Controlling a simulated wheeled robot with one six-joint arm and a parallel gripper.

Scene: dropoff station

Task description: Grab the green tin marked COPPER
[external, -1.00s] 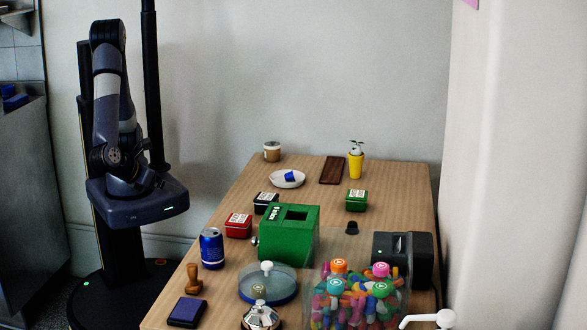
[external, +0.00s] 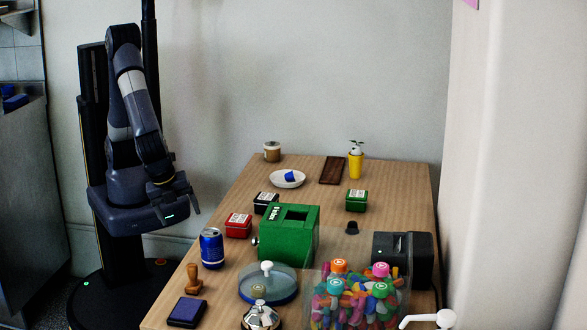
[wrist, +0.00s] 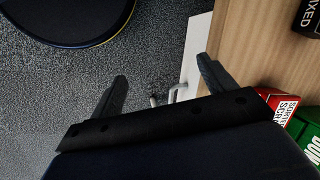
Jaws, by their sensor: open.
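A small green tin (external: 357,200) with a white label on top stands on the right half of the table, behind the larger green box. Its label is too small to read, so I cannot confirm COPPER. My gripper (external: 180,212) is open and empty, off the table's left side and far from this tin. In the wrist view, my gripper (wrist: 163,75) points down over the grey floor beside the table edge. The small green tin is not visible in the wrist view.
A red tin (external: 238,225), a black tin (external: 266,203), a blue can (external: 211,248) and a green box (external: 289,235) stand between my gripper and the green tin. Clear tabletop surrounds the green tin's left side.

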